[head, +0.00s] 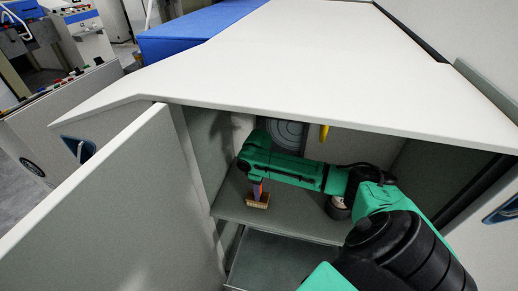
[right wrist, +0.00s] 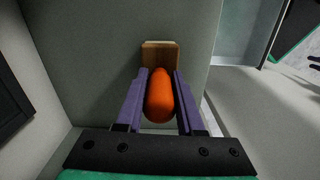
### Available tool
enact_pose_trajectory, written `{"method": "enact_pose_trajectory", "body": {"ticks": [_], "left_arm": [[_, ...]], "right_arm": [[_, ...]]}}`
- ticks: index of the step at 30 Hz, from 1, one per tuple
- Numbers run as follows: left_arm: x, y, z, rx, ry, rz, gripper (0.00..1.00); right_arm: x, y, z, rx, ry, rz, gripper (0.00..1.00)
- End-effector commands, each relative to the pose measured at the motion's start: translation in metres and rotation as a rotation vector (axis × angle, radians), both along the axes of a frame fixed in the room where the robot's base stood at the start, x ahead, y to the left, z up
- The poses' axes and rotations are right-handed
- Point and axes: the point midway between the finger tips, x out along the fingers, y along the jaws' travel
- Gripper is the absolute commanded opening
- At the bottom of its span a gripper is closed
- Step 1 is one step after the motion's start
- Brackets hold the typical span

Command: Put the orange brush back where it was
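The orange brush (right wrist: 159,97) has a rounded orange handle and a wooden block at its far end. My right gripper (right wrist: 160,92) has its purple fingers against both sides of the handle. In the head view my right arm reaches into the open cabinet and the gripper (head: 259,188) points down. The brush's tan block (head: 257,201) shows below the fingers, at the shelf (head: 285,222); I cannot tell whether it touches the shelf. My left gripper is not in view.
The open cabinet door (head: 110,210) stands at the left. The white top (head: 270,60) overhangs the opening. A small round object (head: 338,208) is partly hidden by my arm on the shelf. A yellow item (head: 323,132) and a grey disc (head: 287,132) are at the back.

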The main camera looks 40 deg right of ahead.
Motion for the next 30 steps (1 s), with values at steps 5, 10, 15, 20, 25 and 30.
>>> {"method": "enact_pose_trajectory", "body": {"ticks": [5, 10, 15, 20, 25, 30], "left_arm": [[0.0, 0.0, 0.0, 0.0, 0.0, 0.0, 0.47], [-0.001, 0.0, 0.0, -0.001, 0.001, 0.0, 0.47], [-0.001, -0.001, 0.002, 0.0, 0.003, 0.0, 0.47], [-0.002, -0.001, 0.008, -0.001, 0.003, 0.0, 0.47], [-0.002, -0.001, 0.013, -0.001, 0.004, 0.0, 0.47], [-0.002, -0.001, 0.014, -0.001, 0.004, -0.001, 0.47]], "right_arm": [[0.0, 0.0, 0.0, 0.0, 0.001, 0.0, 0.67], [0.0, 0.0, 0.0, 0.001, 0.001, 0.0, 0.67], [0.001, 0.0, 0.014, 0.0, -0.002, 0.001, 0.67], [0.002, 0.0, 0.055, 0.0, -0.004, 0.0, 0.67], [0.002, 0.001, 0.099, 0.001, -0.003, 0.0, 0.67], [0.002, 0.001, 0.121, 0.001, 0.0, -0.001, 0.67]]}}
